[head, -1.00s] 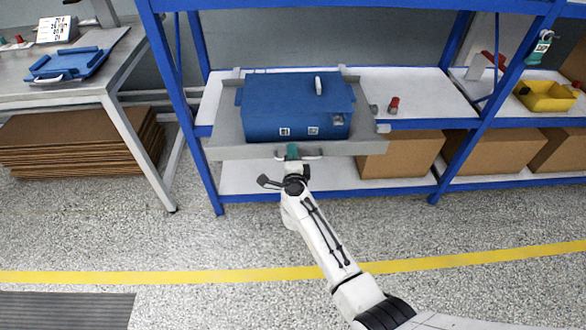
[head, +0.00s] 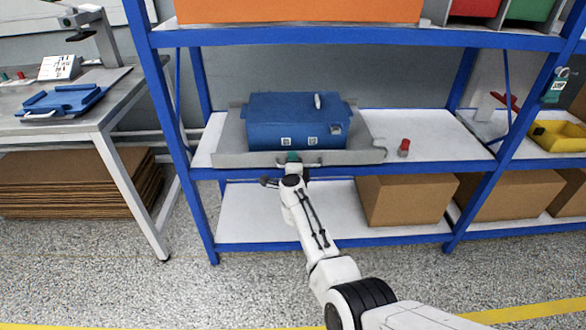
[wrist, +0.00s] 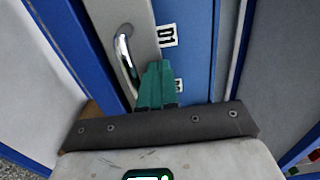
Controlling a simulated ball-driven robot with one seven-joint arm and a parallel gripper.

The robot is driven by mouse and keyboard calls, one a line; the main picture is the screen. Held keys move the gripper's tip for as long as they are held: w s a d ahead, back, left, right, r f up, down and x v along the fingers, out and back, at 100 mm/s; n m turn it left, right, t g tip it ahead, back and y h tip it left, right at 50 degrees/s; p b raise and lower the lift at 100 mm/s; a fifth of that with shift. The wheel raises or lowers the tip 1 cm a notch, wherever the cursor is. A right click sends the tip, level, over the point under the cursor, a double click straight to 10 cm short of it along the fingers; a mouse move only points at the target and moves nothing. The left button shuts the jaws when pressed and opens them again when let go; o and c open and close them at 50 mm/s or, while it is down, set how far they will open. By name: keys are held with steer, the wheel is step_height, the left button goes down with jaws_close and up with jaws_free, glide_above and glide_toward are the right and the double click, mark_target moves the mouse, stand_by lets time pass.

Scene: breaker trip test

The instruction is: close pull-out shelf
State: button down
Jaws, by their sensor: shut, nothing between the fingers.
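The pull-out shelf (head: 232,158) is a grey tray on the middle level of the blue rack, carrying a blue case (head: 290,120). In the head view its front edge lies close to the rack shelf's front edge. My gripper (head: 292,157), with teal fingers, is shut and empty at the middle of the tray's front. In the wrist view the fingers (wrist: 158,84) are beside the metal bar handle (wrist: 126,62) on the grey front (wrist: 118,18), not around it. Whether they touch the front is unclear.
A red-topped button (head: 404,147) stands right of the tray on the white shelf. Cardboard boxes (head: 405,200) sit on the level below. A blue upright (head: 180,150) and a workbench (head: 95,128) are at left. A yellow bin (head: 556,136) is at right.

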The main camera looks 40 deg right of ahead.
steer(key=shift+w+d+r+b, duration=0.2)
steer(key=shift+w+d+b, duration=0.15)
steer(key=shift+w, duration=0.4)
steer(key=shift+d+r, duration=0.1)
steer(key=shift+r, duration=0.05)
steer(key=p+v, duration=0.8)
steer(key=v, duration=0.6)
steer(key=shift+f, duration=0.4)
steer(key=shift+s+r, duration=0.1)
steer(key=shift+s, duration=0.1)
